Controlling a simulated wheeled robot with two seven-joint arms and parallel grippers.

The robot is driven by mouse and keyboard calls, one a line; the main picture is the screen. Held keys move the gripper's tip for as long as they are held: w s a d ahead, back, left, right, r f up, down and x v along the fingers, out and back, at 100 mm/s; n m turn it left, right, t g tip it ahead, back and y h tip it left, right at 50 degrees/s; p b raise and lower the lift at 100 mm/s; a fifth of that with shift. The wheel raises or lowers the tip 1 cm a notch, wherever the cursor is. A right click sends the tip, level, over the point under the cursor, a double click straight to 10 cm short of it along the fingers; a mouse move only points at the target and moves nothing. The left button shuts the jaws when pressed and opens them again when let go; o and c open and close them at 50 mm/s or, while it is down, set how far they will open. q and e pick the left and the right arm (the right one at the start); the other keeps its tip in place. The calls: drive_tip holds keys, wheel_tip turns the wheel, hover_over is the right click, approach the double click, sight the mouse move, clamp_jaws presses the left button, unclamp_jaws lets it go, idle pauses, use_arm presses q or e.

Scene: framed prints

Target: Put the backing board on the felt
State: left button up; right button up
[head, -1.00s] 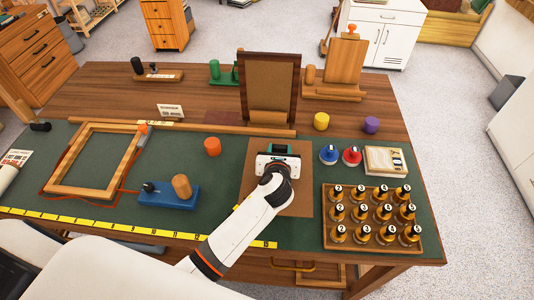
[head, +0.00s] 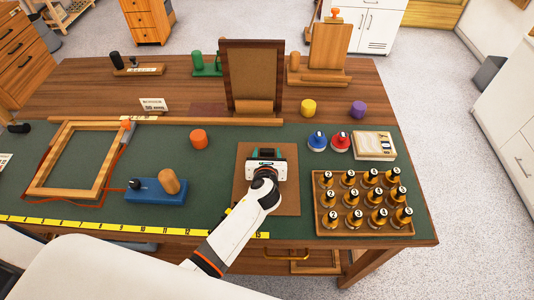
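The backing board (head: 284,201), a flat brown rectangle, is level over the right-centre of the dark green felt (head: 218,166). I cannot tell whether it touches the felt or is just above it. My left gripper (head: 266,160) points down over the board's far half and hides part of it. The fingertips are hidden, but the board has moved with the gripper, so it looks shut on it. My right gripper is not in view.
A bottle tray (head: 318,208) stands right of the board. Blue (head: 317,141) and red (head: 341,140) knobs are behind it. A dark upright frame (head: 232,78) stands beyond. An orange cylinder (head: 198,138), a blue block (head: 150,197) and a wooden frame (head: 57,157) are left.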

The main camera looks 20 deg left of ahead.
use_arm(q)
drive_tip(key=shift+o, duration=0.5)
drive_tip(key=shift+r, duration=0.1)
drive_tip(key=shift+s+r, duration=0.1)
drive_tip(key=v, duration=1.1)
drive_tip(key=shift+s+d, duration=0.2)
drive_tip(key=shift+s, duration=0.15)
